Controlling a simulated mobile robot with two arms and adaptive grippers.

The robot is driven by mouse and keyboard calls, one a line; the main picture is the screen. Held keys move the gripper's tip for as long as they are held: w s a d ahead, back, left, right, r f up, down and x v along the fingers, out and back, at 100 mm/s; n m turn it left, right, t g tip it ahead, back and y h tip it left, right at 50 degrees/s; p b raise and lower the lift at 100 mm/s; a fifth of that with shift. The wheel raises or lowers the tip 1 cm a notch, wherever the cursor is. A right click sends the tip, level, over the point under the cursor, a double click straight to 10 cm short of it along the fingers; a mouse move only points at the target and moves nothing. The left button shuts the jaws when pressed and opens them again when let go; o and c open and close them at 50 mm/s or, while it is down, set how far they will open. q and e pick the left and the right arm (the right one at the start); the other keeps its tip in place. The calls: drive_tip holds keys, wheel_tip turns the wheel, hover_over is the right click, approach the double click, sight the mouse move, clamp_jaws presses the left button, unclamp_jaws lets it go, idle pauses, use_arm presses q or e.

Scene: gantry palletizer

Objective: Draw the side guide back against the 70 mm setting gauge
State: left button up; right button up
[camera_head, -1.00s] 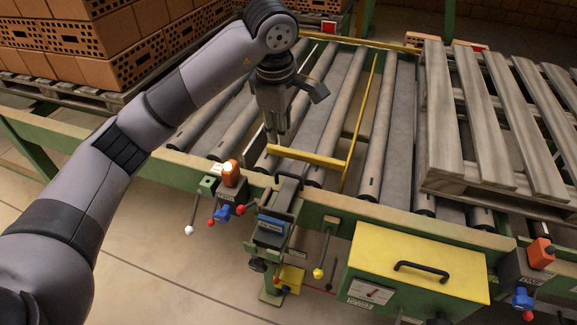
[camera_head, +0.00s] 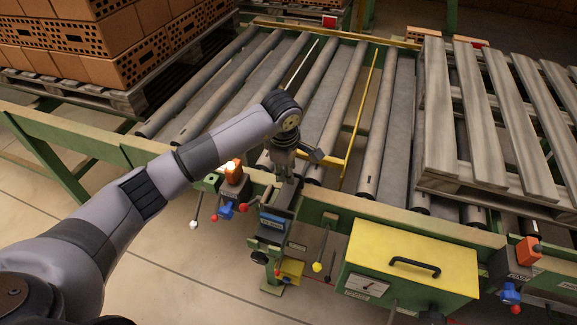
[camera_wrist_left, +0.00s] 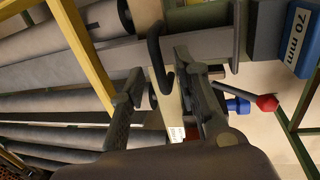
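A black hooked handle (camera_wrist_left: 158,60) shows in the left wrist view, near a long grey bar (camera_wrist_left: 65,70) that I take for part of the side guide. My left gripper (camera_head: 284,172) points down over the near rail, just above the gauge bracket. In the wrist view its fingers (camera_wrist_left: 157,68) are apart, with the handle between them in the picture; contact cannot be told. My right gripper is out of view.
A yellow bar frame (camera_head: 358,120) lies over the rollers right of my gripper. A lit orange lamp unit (camera_head: 233,170) and levers stand left of it. A wooden pallet (camera_head: 480,120) and a yellow box (camera_head: 412,258) are to the right.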

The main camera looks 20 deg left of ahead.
use_arm(q)
drive_tip(key=shift+c, duration=0.4)
clamp_jaws()
